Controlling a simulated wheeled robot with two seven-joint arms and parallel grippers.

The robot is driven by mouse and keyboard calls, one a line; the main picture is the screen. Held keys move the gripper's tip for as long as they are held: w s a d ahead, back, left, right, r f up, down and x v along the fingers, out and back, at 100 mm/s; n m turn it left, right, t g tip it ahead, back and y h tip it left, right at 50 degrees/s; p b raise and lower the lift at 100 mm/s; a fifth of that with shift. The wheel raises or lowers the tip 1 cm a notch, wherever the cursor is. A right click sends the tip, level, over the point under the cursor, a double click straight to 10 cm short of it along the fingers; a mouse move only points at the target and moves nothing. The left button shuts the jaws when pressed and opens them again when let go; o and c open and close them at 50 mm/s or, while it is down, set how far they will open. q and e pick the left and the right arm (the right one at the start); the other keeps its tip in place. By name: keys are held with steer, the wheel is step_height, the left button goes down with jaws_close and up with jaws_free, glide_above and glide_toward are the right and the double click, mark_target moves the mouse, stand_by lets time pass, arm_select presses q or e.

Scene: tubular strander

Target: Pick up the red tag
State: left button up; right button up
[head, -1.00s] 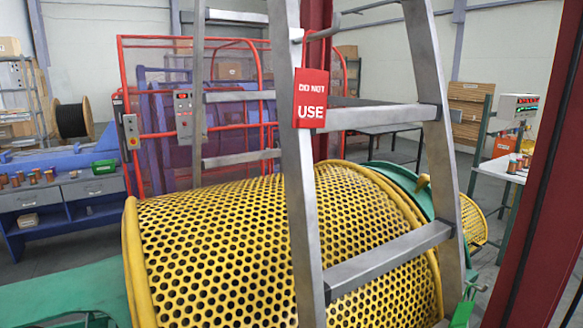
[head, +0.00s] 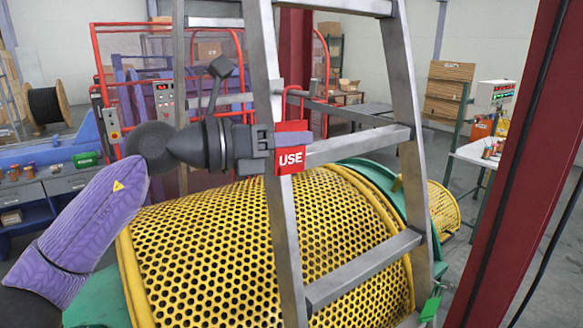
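The red tag (head: 291,162) hangs against the left rail of the metal ladder in the head view. Only its lower part, with the word "USE", and a strip of its top edge show. My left gripper (head: 288,139) comes in from the left, level with the tag, and its grey finger lies across the front of the tag, covering the upper wording. The far finger is hidden, so I cannot tell whether the gripper is closed on the tag. My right gripper is not in view.
The ladder (head: 284,225) stands in front of the yellow perforated drum (head: 205,255). A dark red post (head: 510,165) rises at the right. A red frame (head: 98,60) and a blue bench (head: 70,187) stand behind at the left. A green piece (head: 430,308) is near the ladder's right foot.

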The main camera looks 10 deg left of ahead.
mark_target(290, 163)
arm_select(q)
steer(key=w+a+r+y, duration=0.2)
steer(key=a+y, duration=0.4)
steer(key=a, duration=0.2)
steer(key=shift+t, duration=0.4)
steer(key=p+x, duration=0.1)
steer(key=x, duration=0.2)
steer(key=p+x, duration=0.2)
steer(key=x, duration=0.1)
steer(key=p+x, duration=0.1)
steer(key=x, duration=0.2)
steer(key=shift+s+d, duration=0.3)
steer(key=shift+w+d+f, duration=0.15)
steer(key=shift+f, duration=0.05)
jaws_close()
